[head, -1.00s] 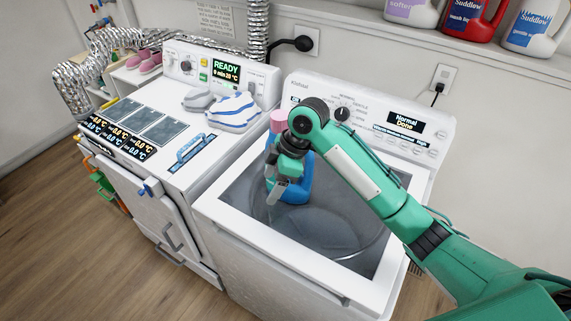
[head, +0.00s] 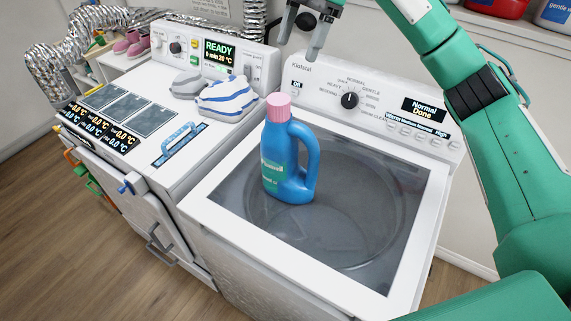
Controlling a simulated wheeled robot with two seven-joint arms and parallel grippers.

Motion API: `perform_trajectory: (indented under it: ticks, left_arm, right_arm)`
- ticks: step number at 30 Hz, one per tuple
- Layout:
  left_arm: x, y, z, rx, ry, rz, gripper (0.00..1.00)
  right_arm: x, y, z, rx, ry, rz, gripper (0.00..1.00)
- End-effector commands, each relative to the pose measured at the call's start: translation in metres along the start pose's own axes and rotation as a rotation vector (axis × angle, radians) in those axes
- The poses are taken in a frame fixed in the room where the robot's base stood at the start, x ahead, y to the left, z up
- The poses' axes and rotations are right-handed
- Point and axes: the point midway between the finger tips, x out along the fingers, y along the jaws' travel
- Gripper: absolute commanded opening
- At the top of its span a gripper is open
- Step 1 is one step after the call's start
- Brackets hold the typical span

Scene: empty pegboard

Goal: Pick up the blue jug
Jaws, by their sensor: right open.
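The blue jug (head: 281,170) has a pink cap and a handle on its right side. It stands upright on the glass lid of the white washer (head: 245,232), towards the lid's left side. My right gripper (head: 303,45) is at the top of the head view, above and apart from the jug. Its fingers point down, are open and hold nothing. The upper part of the gripper is cut off by the picture's top edge. My left gripper is not in view.
The washer's control panel (head: 375,100) rises behind the jug. Red and blue bottles (head: 497,7) stand on a shelf at the upper right. The lid right of the jug is clear.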

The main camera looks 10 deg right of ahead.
Motion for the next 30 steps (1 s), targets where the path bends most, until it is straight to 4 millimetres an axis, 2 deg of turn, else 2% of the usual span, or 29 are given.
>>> perform_trajectory:
  ticks: [1, 5, 8, 12, 15, 18, 23, 30]
  left_arm:
    - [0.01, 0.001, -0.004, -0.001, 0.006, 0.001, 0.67]
    - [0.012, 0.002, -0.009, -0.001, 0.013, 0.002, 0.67]
    - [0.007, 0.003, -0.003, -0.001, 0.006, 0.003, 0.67]
    - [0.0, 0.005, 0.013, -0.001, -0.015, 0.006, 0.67]
    - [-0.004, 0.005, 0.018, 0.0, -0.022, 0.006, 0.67]
    - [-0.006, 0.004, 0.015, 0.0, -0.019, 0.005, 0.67]
    - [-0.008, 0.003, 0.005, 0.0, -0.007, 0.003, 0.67]
    - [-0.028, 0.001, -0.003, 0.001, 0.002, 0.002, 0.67]
  right_arm:
    - [0.006, 0.0, 0.003, -0.003, 0.0, 0.001, 0.7]
    - [0.012, -0.001, 0.004, -0.005, 0.0, 0.0, 0.7]
    - [0.025, -0.001, 0.004, -0.004, -0.001, -0.001, 0.7]
    - [0.052, -0.001, 0.004, -0.003, -0.001, -0.002, 0.7]
    - [0.07, -0.001, 0.004, -0.004, -0.001, -0.001, 0.7]
    - [0.084, 0.0, 0.004, -0.003, 0.0, 0.0, 0.7]
    - [0.094, 0.0, 0.004, -0.004, 0.0, 0.001, 0.7]
    - [0.124, 0.003, 0.01, -0.002, 0.0, -0.001, 0.7]
